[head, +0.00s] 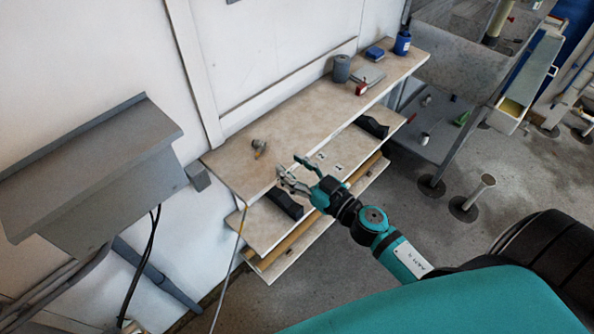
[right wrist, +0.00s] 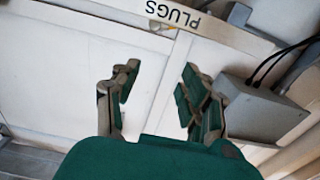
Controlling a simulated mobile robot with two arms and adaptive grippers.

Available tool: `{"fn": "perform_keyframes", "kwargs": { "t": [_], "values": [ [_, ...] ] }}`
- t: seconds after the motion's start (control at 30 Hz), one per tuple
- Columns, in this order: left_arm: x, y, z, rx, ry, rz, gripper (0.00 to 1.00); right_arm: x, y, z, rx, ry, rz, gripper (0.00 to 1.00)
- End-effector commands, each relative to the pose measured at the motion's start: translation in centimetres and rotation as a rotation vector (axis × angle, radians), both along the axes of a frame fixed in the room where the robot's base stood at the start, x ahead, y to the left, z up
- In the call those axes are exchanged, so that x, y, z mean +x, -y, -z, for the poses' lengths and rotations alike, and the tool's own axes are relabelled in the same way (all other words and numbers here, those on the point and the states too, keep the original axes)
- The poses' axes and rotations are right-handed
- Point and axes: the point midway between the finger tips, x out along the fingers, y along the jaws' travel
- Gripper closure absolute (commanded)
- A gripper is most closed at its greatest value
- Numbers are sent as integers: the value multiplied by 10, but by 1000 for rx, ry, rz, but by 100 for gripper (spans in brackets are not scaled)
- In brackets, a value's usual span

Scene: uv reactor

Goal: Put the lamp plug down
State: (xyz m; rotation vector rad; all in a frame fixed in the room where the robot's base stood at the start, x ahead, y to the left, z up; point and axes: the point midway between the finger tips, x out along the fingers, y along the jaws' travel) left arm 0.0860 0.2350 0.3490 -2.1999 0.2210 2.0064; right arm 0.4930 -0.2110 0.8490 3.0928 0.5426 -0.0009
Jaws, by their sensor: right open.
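A small grey piece with an orange part (head: 259,148) lies on the top shelf board (head: 290,120) near its left end. It looks like the lamp plug, but it is too small to be sure. My right gripper (head: 288,168) is open at the front edge of that board, to the right of the small piece and apart from it. In the right wrist view my right gripper (right wrist: 158,88) has its fingers spread with nothing between them. No plug shows in that view. My left gripper is not in view.
A grey canister (head: 341,69), a red item (head: 361,89) and a blue bottle (head: 402,43) stand toward the top board's far right end. Lower boards (head: 330,157) hold black items. A PLUGS label (right wrist: 180,14) shows upside down. A grey box (head: 105,165) hangs at left.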

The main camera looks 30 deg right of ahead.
Motion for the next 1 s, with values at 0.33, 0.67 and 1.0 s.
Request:
{"fn": "perform_keyframes", "kwargs": {
  "t": [0.33, 0.67, 1.0],
  "values": [
    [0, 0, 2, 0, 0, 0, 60, -11, 4, -1, -1, 1, -1, 55],
    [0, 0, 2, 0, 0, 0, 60, -25, 35, 142, -51, -254, 150, 55],
    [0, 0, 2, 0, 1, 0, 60, -216, 48, 420, -282, -960, 259, 55]
  ]
}}
